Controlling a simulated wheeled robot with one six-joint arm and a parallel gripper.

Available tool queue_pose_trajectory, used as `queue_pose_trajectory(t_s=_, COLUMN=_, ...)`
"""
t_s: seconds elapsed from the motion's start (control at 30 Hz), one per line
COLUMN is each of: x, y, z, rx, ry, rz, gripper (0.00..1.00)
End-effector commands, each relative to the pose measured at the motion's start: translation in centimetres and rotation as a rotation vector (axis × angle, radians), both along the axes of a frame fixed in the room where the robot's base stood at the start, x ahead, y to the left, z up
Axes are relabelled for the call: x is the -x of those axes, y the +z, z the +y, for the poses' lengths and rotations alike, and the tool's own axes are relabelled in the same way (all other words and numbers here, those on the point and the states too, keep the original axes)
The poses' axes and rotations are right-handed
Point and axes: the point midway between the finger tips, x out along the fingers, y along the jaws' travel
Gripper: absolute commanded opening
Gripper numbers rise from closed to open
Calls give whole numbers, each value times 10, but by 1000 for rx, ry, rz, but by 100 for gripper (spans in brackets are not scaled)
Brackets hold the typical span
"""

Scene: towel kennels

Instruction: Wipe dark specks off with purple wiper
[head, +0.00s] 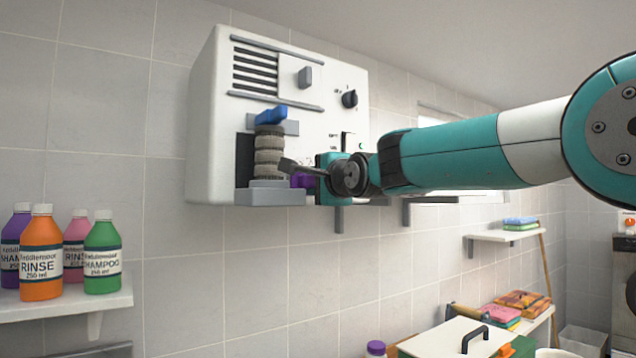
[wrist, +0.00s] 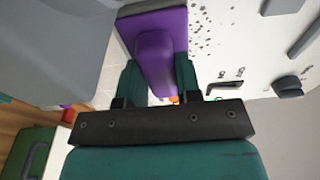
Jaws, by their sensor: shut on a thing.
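The purple wiper (wrist: 155,55) is held between the two teal fingers of my gripper (wrist: 158,82) in the wrist view. Its wide head points toward the top of the picture, where a grey strip shows along its end. Dark specks (wrist: 200,32) are scattered on a white panel just right of the wiper head. In the head view my gripper (head: 316,184) is at the lower front of the white wall unit (head: 210,120), with a bit of the purple wiper (head: 301,180) showing. I cannot tell whether the wiper touches the panel. The specks are not clear in the head view.
A black knob (head: 349,99) and vents are above. Bottles (head: 41,255) stand on a left shelf. A green box (head: 455,342) is below right.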

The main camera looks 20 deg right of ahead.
Motion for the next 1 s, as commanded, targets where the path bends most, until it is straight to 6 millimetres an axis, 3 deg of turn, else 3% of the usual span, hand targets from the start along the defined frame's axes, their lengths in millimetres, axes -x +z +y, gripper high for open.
queue_pose_trajectory(t_s=0.17, x=0, y=3, z=0, rx=0, ry=0, rz=0, gripper=13)
queue_pose_trajectory(t_s=1.0, x=-2, y=60, z=1, rx=0, ry=0, rz=0, gripper=13)
